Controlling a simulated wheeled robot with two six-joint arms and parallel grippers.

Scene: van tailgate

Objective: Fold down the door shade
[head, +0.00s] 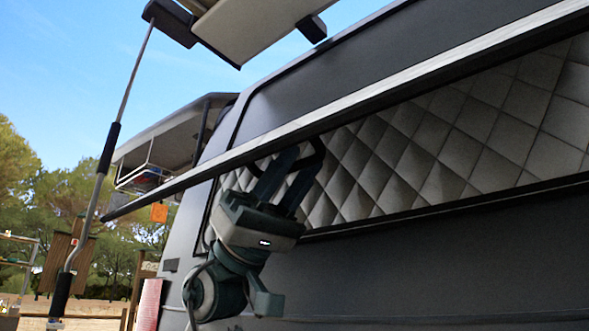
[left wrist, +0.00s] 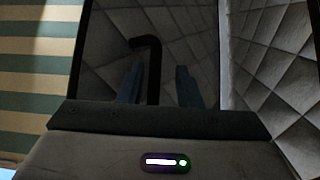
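A long panel with a bright metal edge (head: 430,80), which looks like the door shade, stands out slantwise from the van's side. In the left wrist view its dark, glossy underside (left wrist: 112,40) faces me. A black bent handle (head: 312,160) hangs from the underside; it also shows in the left wrist view (left wrist: 153,68). My left gripper (head: 283,170) is up under the panel by the handle. In the left wrist view its two fingers (left wrist: 158,88) are apart, with the handle's bar between or just behind them and gaps at both sides. Contact is not clear. My right gripper is out of view.
Quilted grey lining (head: 440,140) fills the recess behind the panel, above the dark van side (head: 430,260). A thin strut (head: 108,145) stands at the left. A beige raised part (head: 250,25) is overhead. A striped surface (left wrist: 38,70) shows left in the wrist view.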

